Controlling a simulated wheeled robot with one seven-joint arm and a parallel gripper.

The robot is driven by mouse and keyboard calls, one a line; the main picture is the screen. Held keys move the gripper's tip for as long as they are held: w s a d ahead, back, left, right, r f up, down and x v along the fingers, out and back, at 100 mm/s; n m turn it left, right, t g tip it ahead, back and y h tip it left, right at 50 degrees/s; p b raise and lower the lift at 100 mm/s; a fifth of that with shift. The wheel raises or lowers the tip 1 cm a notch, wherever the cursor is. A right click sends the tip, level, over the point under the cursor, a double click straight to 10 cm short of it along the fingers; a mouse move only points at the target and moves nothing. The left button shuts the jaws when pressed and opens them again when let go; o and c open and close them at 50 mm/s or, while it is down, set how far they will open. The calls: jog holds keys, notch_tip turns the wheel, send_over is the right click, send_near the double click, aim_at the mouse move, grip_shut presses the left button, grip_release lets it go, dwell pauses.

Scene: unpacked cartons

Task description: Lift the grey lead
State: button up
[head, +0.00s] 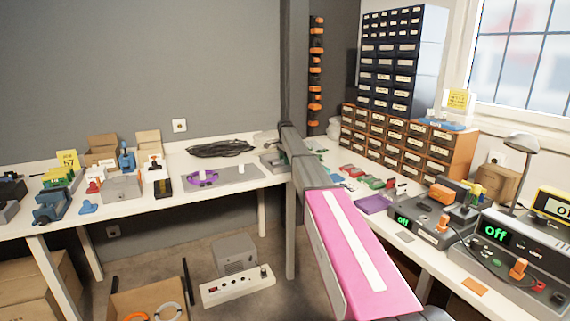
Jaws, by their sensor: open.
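A light grey coiled lead (168,312) shows in the open carton on the floor at the lower left, cut off by the bottom edge of the picture. It looks like a ring beside an orange coil (134,317). My arm crosses the right half of the view, far from that carton. I cannot make out its jaws or anything held in them. A dark coiled cable (218,148) lies on the back bench; it looks black rather than grey.
The open carton (118,302) stands below the back bench (255,183). A white power strip (236,287) and a grey box (235,255) are to its right. Bench legs stand nearby. Tools crowd the left bench; instruments reading "off" (495,232) fill the right bench.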

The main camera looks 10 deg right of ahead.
grip_shut()
notch_tip(320, 180, up, 10)
dwell(0.8)
